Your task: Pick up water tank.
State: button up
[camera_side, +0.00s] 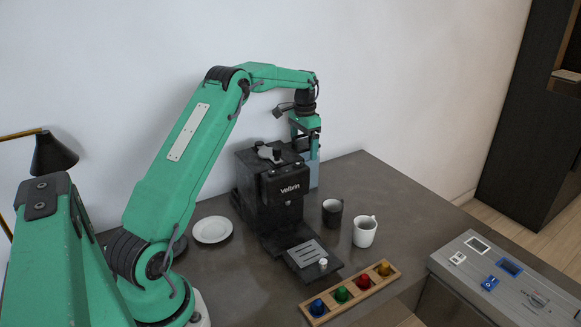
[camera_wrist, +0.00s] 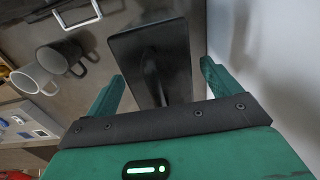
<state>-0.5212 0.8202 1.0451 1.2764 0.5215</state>
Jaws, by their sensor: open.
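The water tank (camera_side: 314,171) is a bluish-grey upright block at the back right side of the black coffee machine (camera_side: 285,195), in the side view. My gripper (camera_side: 306,146) is over the tank's top, pointing down. In the wrist view, the two green fingers of my gripper (camera_wrist: 160,88) stand apart. A dark rectangular body (camera_wrist: 150,60), which seems to be the tank from above, lies between and beyond them. I cannot tell whether either finger touches it. The machine hides part of the tank in the side view.
A dark mug (camera_side: 332,212) and a white mug (camera_side: 365,231) stand right of the machine. A wooden rack (camera_side: 325,311) of coloured capsules is in front, a white plate (camera_side: 212,229) at left. The wall (camera_side: 400,90) is close behind. The counter's back right is clear.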

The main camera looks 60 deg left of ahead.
jog(key=shift+f, duration=0.2)
dwell(0.3)
jog(key=shift+r, duration=0.1)
jog(key=c, duration=1.8)
jog(key=shift+r, duration=0.15)
jog(key=shift+r, duration=0.5)
notch_tip(320, 180, up, 3)
jog(key=shift+f, duration=0.15)
jog(key=d+r, duration=0.7)
jog(key=d, duration=0.4)
jog(key=shift+d, duration=0.35)
jog(key=shift+s, duration=0.1)
